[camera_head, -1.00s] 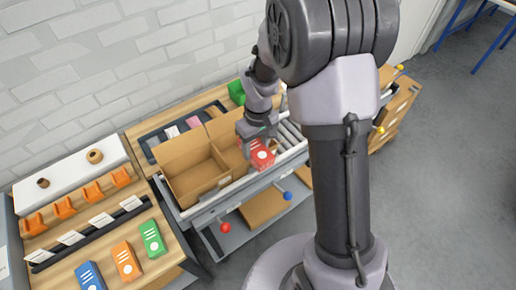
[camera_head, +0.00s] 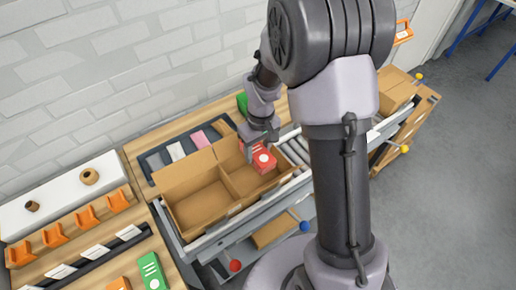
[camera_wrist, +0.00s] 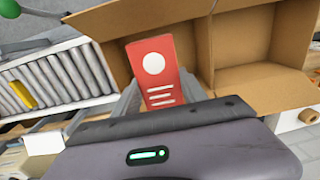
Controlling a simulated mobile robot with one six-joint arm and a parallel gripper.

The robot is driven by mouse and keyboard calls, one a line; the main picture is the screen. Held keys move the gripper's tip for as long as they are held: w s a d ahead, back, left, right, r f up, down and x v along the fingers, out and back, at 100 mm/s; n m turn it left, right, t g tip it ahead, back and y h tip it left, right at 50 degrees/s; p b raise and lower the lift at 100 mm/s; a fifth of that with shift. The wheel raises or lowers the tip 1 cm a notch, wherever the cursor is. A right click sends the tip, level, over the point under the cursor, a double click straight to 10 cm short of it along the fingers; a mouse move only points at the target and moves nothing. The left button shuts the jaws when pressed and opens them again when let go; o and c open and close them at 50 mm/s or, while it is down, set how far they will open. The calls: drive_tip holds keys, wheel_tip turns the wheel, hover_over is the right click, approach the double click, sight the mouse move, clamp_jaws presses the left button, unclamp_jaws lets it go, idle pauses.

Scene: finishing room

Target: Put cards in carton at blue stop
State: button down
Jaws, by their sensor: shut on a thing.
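A red card pack (camera_head: 264,162) with a white circle is held in my gripper (camera_head: 260,143). In the wrist view the pack (camera_wrist: 155,72) stands between my fingers, which are shut on it. An open brown carton (camera_head: 200,208) with two compartments stands on the roller line, behind a red-knobbed stop (camera_head: 234,265) and a blue-knobbed stop (camera_head: 305,226). The pack is over the right compartment; its height above the floor is unclear. The carton also shows in the wrist view (camera_wrist: 240,85). The left compartment looks empty.
A green pack (camera_head: 152,270) and an orange pack (camera_head: 119,284) lie on the left bench. Orange holders (camera_head: 54,236) stand behind them. A dark tray (camera_head: 160,176) is behind the carton. Another carton (camera_head: 395,92) and yellow knobs (camera_head: 404,149) are at right. Bare rollers (camera_head: 294,150) lie between.

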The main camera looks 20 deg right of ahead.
drive_tip(key=shift+a+f+b, duration=0.2)
drive_tip(key=shift+f+b, duration=2.45)
drive_tip(key=shift+f, duration=0.75)
drive_tip(key=shift+a+f+b, duration=0.15)
drive_tip(key=shift+f+b, duration=2.45)
drive_tip(key=shift+f, duration=0.75)
drive_tip(key=c, duration=0.6)
unclamp_jaws()
drive_tip(key=shift+o, duration=0.2)
drive_tip(key=shift+r+p, duration=0.85)
drive_tip(key=shift+r, duration=0.25)
drive_tip(key=shift+r, duration=0.1)
drive_tip(key=shift+r+p, duration=2.3)
drive_tip(key=shift+r, duration=0.6)
